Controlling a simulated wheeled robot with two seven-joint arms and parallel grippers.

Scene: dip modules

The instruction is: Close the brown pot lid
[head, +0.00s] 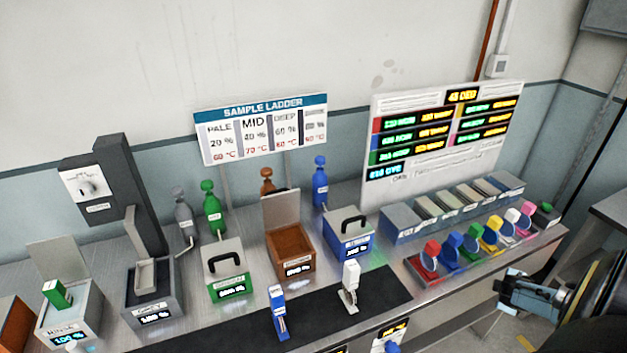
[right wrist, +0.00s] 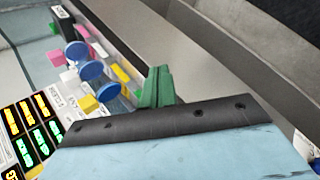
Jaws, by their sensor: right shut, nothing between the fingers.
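The brown pot (head: 290,251) is a square box with a brown inside, standing in the middle of the row of pots on the steel bench. Its grey lid (head: 281,212) is open and stands upright at the back edge. My right gripper (head: 507,287) is shut and empty at the far right, beyond the bench's front edge and well away from the brown pot. My left gripper is not in view.
A green pot (head: 226,268) and a blue pot (head: 351,238) with lids down flank the brown pot. A white-and-grey handled tool (head: 349,287) and a blue one (head: 279,312) stand on the black mat (head: 315,318) in front. Coloured items with round blue lids (right wrist: 92,70) fill the right end.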

